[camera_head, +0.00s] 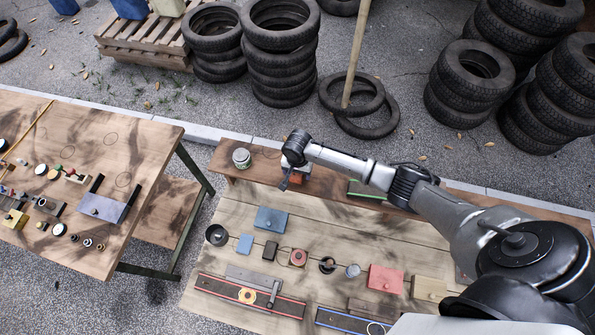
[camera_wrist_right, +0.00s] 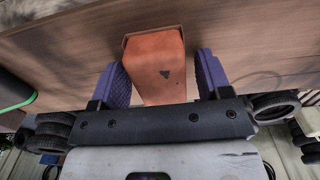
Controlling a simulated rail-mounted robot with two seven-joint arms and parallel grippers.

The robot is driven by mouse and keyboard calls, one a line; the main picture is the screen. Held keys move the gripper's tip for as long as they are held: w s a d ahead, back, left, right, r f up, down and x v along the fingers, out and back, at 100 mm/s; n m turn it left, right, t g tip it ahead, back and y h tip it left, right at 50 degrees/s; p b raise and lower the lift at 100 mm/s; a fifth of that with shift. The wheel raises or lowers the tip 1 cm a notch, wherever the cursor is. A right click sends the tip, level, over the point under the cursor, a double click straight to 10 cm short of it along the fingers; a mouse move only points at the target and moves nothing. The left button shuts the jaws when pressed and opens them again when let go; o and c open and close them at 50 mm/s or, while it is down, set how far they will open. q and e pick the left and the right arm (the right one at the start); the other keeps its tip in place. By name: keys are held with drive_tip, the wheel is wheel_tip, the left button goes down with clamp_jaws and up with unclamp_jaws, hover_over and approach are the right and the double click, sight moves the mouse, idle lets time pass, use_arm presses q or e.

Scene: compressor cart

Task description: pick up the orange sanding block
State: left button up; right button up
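The orange sanding block (camera_wrist_right: 157,70) lies on a wooden surface in the right wrist view, between the two purple fingers of my right gripper (camera_wrist_right: 161,64). The fingers stand apart on either side of it; a gap shows at the right finger, and the left finger is very close to the block. In the head view, my right gripper (camera_head: 287,182) points down at the narrow wooden shelf (camera_head: 335,190), and a bit of the orange block (camera_head: 304,171) shows beside it, mostly hidden by the wrist. My left gripper is not in view.
A jar (camera_head: 241,158) stands on the shelf left of the gripper. A green-edged item (camera_head: 367,190) lies to the right, under my arm. The lower bench holds a blue box (camera_head: 271,219), a red block (camera_head: 385,279) and other small parts. Tyre stacks (camera_head: 281,50) stand behind.

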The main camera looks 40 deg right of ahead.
drive_tip(key=c, duration=0.8)
drive_tip(key=shift+r, duration=0.1)
drive_tip(key=shift+r, duration=0.5)
wheel_tip(320, 180, up, 3)
drive_tip(key=shift+f+b, duration=0.1)
drive_tip(key=shift+b, duration=0.3)
drive_tip(key=s+d+r, duration=0.1)
drive_tip(key=d+r, duration=0.1)
drive_tip(key=d, duration=0.1)
drive_tip(key=s+d+r+b, duration=0.1)
drive_tip(key=s+d+r, duration=0.1)
drive_tip(key=d, duration=0.2)
drive_tip(key=s+d+r+b, duration=0.1)
drive_tip(key=d+r, duration=0.2)
drive_tip(key=shift+s+d, duration=0.35)
